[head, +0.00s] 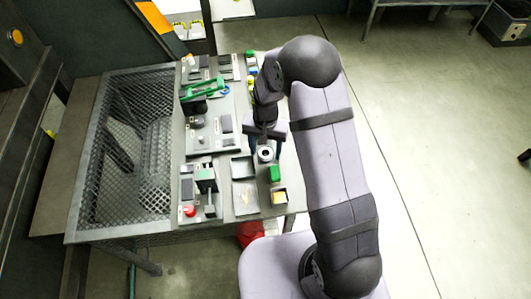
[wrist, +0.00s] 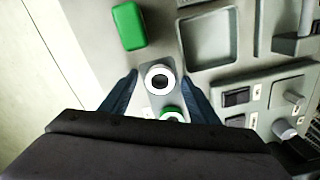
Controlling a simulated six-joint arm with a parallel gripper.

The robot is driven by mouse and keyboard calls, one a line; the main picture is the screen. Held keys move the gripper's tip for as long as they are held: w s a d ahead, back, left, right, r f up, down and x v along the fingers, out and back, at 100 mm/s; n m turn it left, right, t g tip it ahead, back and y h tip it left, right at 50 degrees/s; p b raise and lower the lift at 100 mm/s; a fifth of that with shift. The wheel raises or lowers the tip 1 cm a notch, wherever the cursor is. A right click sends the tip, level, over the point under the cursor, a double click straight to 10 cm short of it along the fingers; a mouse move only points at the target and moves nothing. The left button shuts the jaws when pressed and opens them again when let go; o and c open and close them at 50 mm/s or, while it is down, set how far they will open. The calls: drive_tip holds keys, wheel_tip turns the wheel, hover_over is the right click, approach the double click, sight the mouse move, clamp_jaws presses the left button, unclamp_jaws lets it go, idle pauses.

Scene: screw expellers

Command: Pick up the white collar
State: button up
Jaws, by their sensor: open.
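The white collar (wrist: 159,79) is a white ring around a dark centre. It sits on a small grey plate (wrist: 153,100) on the bench. It also shows small in the head view (head: 265,153), just below my gripper. My gripper (wrist: 158,84) is open, with one dark blue finger on each side of the collar. The fingers look apart from the ring, and I cannot tell their exact height above it. A second white ring with a green part (wrist: 171,114) is behind the collar, partly hidden by my gripper body.
A green block (wrist: 129,26) lies near the collar. A square recessed tray (wrist: 208,38) is to the right. Panels with knobs and switches (wrist: 262,98) stand further right. In the head view, a mesh-covered section (head: 120,150) fills the bench's left side.

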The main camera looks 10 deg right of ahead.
drive_tip(key=shift+c, duration=0.2)
drive_tip(key=c, duration=1.1)
drive_tip(key=shift+r, duration=0.1)
wheel_tip(320, 180, up, 10)
drive_tip(key=b, duration=0.2)
drive_tip(key=shift+w+a+r+n+p, duration=0.15)
drive_tip(key=shift+w+a+n+p, duration=1.2)
drive_tip(key=shift+a, duration=2.05)
drive_tip(key=shift+w+a+r+n+p, duration=0.15)
drive_tip(key=shift+w+a+n+p, duration=0.7)
drive_tip(key=shift+a+p, duration=1.85)
drive_tip(key=shift+w+a+r+n+p, duration=0.15)
drive_tip(key=shift+w+a+n+p, duration=0.95)
drive_tip(key=shift+a, duration=3.05)
